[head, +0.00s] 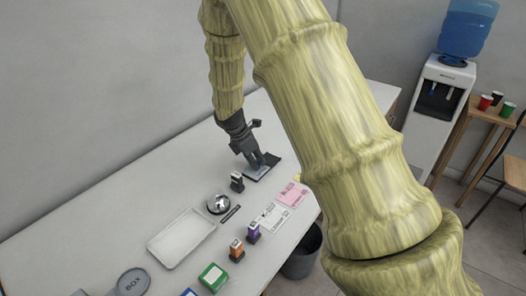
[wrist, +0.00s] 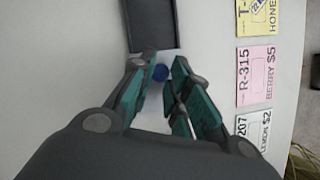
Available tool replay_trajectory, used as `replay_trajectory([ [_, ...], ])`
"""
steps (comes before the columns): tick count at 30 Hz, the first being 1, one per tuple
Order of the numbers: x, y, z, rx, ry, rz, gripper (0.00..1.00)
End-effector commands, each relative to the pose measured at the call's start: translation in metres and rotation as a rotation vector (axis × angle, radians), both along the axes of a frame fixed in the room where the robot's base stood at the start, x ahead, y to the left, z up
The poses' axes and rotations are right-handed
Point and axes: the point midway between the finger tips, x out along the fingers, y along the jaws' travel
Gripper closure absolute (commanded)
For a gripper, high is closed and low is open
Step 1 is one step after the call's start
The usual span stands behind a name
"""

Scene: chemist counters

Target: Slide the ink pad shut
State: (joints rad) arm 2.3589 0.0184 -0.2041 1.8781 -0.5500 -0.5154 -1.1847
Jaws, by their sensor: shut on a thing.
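The ink pad (head: 274,159) is a flat dark rectangle at the far part of the counter, partly hidden by my gripper in the head view. In the wrist view its dark grey panel (wrist: 151,24) lies just ahead of my fingertips and runs out of the top of the picture. A small round blue knob (wrist: 161,72) sits at its near edge, between the teal fingertips of my gripper (wrist: 159,68). The fingers are closed in on the knob. In the head view my gripper (head: 257,164) points down onto the pad.
A black stamp (head: 237,181), a silver bell (head: 218,204) and a white tray (head: 181,238) stand nearer along the counter. A pink card (head: 292,195) and a white card (head: 272,216) lie along the right edge, by purple (head: 253,232) and orange (head: 236,250) stamps.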

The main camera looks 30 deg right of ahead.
Motion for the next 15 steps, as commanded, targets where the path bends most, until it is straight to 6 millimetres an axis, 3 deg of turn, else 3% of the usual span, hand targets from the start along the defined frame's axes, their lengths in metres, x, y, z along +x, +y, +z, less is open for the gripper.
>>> replay_trajectory([
  [10,-0.0006,0.0055,-0.0004,0.002,-0.001,0.001,1.0],
  [11,-0.0007,0.0056,-0.0006,0.002,-0.001,0.001,0.81],
  [15,-0.0008,0.0049,-0.0005,0.002,-0.001,0.001,0.6],
])
